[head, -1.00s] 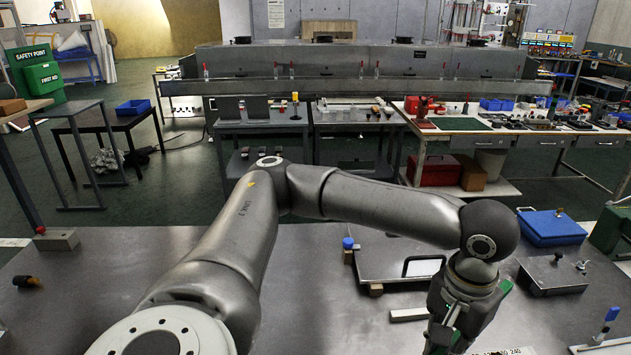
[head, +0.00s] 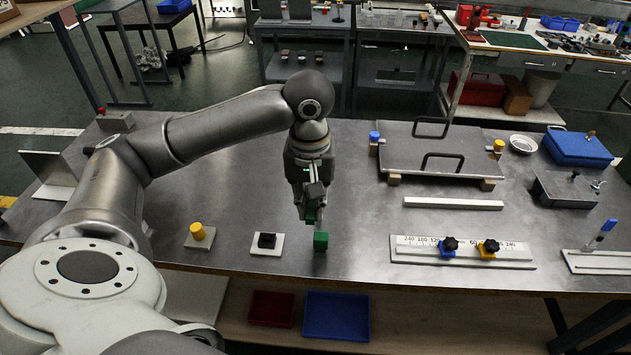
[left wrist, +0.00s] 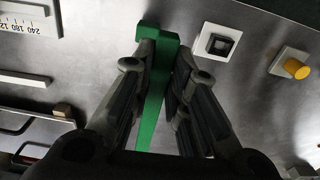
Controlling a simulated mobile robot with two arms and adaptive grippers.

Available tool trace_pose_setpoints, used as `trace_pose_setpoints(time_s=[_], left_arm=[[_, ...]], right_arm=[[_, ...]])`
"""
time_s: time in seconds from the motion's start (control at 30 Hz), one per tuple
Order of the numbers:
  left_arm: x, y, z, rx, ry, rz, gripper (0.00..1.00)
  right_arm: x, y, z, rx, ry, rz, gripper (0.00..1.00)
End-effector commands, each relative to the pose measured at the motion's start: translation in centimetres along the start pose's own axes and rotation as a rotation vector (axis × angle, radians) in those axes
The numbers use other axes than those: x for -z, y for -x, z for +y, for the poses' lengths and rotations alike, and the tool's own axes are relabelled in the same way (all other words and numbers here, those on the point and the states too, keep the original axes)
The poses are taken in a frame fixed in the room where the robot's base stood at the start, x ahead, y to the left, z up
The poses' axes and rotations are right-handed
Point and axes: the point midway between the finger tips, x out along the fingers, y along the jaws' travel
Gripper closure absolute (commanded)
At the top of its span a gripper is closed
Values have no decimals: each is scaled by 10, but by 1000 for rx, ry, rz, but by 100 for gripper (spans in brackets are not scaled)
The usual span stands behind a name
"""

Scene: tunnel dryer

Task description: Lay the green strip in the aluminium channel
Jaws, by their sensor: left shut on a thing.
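My left gripper (head: 313,208) points down over the front middle of the table and is shut on the green strip (head: 320,241). In the left wrist view the strip (left wrist: 155,105) runs lengthwise between the two fingers, with a wider block at its far end. In the head view only its end block and a little green between the fingers show. A long pale bar (head: 453,203), perhaps the aluminium channel, lies to the right, apart from the gripper; it also shows in the left wrist view (left wrist: 25,79). Its groove cannot be made out. My right gripper is not in view.
Left of the gripper are a black-topped pad (head: 267,243) and a yellow knob on a plate (head: 198,235). Behind the pale bar stands a grey handled plate (head: 405,158). The table between is clear.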

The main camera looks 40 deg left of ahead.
Motion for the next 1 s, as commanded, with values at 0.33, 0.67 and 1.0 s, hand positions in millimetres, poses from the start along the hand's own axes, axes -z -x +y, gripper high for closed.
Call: trace_pose_setpoints(time_s=[0.33,0.67,1.0], left_arm=[[65,-28,4,0,4,-1,100],[113,-75,7,1,2,-3,100],[131,-97,8,1,0,0,100]], right_arm=[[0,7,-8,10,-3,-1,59],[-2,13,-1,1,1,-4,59],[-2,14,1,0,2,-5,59]])
